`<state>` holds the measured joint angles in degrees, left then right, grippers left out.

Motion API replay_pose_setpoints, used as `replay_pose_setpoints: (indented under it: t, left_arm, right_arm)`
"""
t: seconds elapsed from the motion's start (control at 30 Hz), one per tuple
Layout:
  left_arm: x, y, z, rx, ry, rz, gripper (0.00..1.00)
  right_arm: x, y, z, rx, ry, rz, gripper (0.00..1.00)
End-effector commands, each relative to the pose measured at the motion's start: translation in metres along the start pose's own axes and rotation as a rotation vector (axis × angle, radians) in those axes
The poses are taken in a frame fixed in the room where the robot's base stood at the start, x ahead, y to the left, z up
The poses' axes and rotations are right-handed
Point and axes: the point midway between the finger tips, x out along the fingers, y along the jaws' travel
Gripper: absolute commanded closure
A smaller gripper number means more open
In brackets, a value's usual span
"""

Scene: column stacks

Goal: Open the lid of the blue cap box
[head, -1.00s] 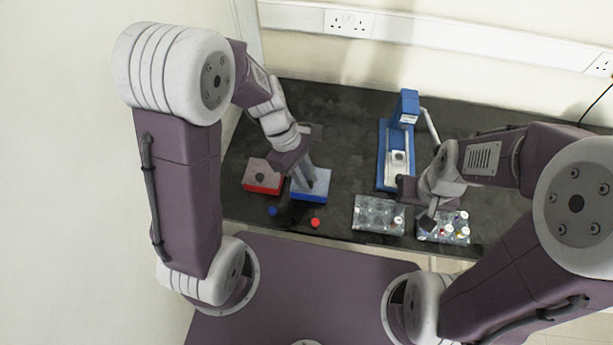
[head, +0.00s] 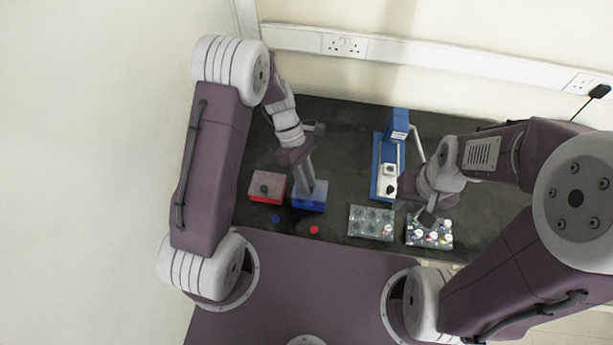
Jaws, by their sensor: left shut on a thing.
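The blue cap box (head: 309,204) stands near the front edge of the dark table, with a grey lid on top and blue sides. My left gripper (head: 310,188) points down at the lid from above, its fingers shut on the lid's knob, which they mostly hide. The lid looks seated on the box; I cannot make out a gap. My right gripper (head: 427,216) is over the rack of vials at the right; its fingers are too small and dark to tell open or shut.
A red box (head: 267,187) with a grey lid and dark knob stands just left of the blue one. A blue cap (head: 276,219) and a red cap (head: 314,230) lie in front. A clear rack (head: 371,223), a vial rack (head: 440,241) and a blue device (head: 377,170) stand to the right.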

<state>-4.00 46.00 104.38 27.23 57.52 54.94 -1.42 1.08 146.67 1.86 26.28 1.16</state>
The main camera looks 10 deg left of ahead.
Motion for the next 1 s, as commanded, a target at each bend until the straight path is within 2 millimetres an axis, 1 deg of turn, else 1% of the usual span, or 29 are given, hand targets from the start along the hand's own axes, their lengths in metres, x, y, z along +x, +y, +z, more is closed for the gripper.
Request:
replay_pose_setpoints:
  t: [0.03, 0.1, 0.2, 0.53, 1.0]
  left_arm:
    - [-0.009, 0.000, 0.004, -0.011, -0.013, -0.029, 1.00]
    - [-0.011, 0.003, 0.003, -0.028, -0.032, -0.070, 1.00]
    - [-0.012, 0.007, 0.001, -0.051, -0.056, -0.125, 1.00]
    - [-0.018, 0.016, 0.000, -0.101, -0.109, -0.244, 1.00]
    - [-0.019, 0.018, 0.000, -0.112, -0.122, -0.271, 1.00]
  right_arm:
    - [-0.016, 0.000, -0.002, 0.000, 0.000, 0.000, 0.64]
    - [-0.022, 0.000, -0.002, 0.000, 0.000, 0.000, 0.64]
    - [-0.026, -0.001, -0.003, 0.000, 0.000, 0.000, 0.64]
    - [-0.025, -0.001, -0.002, 0.000, -0.001, 0.000, 0.64]
    - [-0.025, -0.001, -0.002, 0.000, 0.000, 0.000, 0.64]
